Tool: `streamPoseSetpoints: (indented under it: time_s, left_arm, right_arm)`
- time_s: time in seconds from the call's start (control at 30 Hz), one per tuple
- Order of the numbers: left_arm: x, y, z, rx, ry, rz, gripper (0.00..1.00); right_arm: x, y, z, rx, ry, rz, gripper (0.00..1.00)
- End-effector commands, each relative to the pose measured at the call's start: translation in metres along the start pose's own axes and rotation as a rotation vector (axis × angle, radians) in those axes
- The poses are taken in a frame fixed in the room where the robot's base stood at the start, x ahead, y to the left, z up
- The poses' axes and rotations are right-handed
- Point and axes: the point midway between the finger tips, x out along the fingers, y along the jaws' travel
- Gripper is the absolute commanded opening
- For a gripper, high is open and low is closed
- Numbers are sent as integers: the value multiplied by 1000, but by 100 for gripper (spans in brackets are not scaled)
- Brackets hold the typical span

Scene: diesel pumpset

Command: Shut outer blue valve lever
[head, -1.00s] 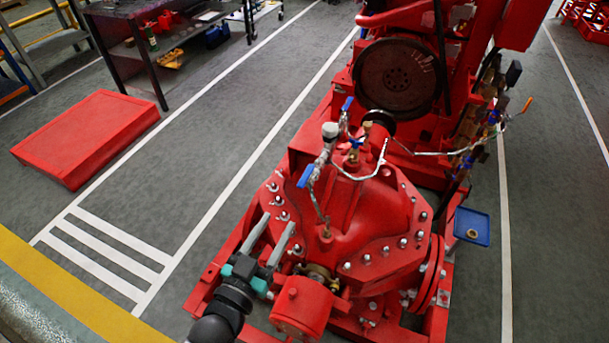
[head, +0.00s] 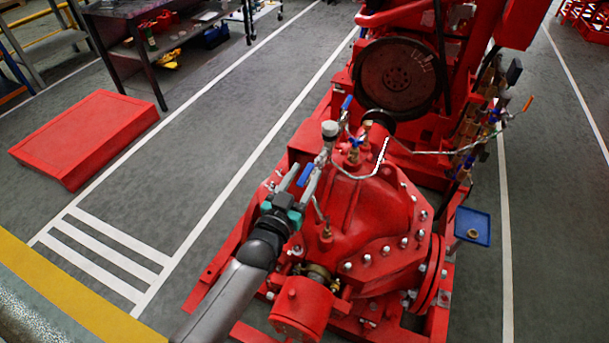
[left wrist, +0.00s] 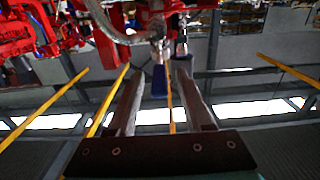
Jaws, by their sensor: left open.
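The outer blue valve lever (head: 305,175) sits on the pipe fitting at the left of the red pump (head: 365,205), below a round gauge (head: 330,130). My left gripper (head: 302,175) has come in from the lower left and is open. In the head view the lever shows between its two fingertips. My right gripper is in neither view.
Two other blue levers, one upper (head: 347,103) and one by the brass fitting (head: 355,142), are close by. A thin metal pipe (head: 365,175) curves to the right of the fitting. Bolts line the pump casing.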

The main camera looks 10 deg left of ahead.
Motion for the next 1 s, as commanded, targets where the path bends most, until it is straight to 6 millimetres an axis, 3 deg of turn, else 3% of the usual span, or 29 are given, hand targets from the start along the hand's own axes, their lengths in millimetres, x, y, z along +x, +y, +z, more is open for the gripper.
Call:
streamPoseSetpoints:
  time_s: [0.4, 0.83, 1.0]
  left_arm:
    - [6, 0, 0, -1, -1, 0, 50]
    - [6, 0, 0, -1, -1, 0, 2]
    - [6, 0, 0, -1, -1, 0, 0]
  right_arm:
    - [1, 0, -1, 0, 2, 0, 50]
    - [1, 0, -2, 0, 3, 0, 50]
    - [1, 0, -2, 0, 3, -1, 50]
